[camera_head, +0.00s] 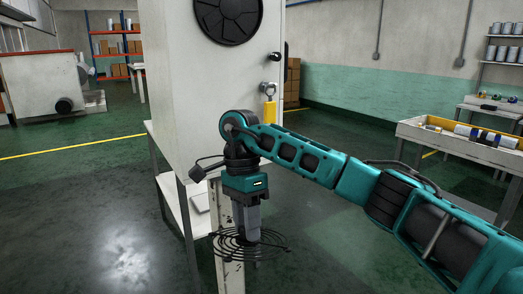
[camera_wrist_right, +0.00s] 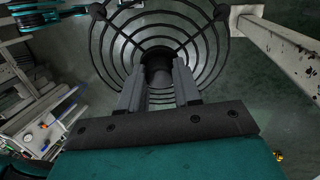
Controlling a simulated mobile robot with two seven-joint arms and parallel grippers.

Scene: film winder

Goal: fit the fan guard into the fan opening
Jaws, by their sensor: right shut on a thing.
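The fan guard (camera_head: 275,247) is a round black grille of concentric wire rings. My right gripper (camera_head: 247,236) points down in the head view and is shut on the middle of the guard, which hangs roughly level above the floor. In the right wrist view the fan guard (camera_wrist_right: 205,62) spreads beyond the fingertips, and my right gripper (camera_wrist_right: 158,75) closes on its dark hub. The round black fan opening (camera_head: 228,14) is on the white cabinet's front, high above the gripper and cut by the top edge of the picture. My left gripper is out of view.
The white cabinet (camera_head: 188,92) stands on a worn stand whose leg (camera_head: 231,270) is close behind the guard. A latch with a yellow padlock (camera_head: 269,112) sticks out from its front. A bench (camera_head: 470,146) with parts stands at right. Floor at left is clear.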

